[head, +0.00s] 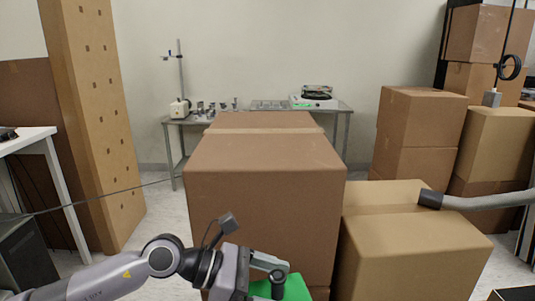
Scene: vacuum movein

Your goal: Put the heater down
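A white appliance with a dark round top and a small green light (315,101) stands on the back table. It may be the heater, but I cannot tell for sure. My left gripper (268,284) is low in the middle, in front of the large brown box. A bright green object (294,288) shows right beside and under its fingers, partly cut off by the lower edge. I cannot tell whether the fingers hold it. My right gripper is not in view.
A large box (264,180) fills the middle, before the back table (345,113). A lower box (415,255) and stacked boxes (420,118) stand right. A grey tube (485,200) with a dark end reaches over the low box. Floor shows at left (155,225).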

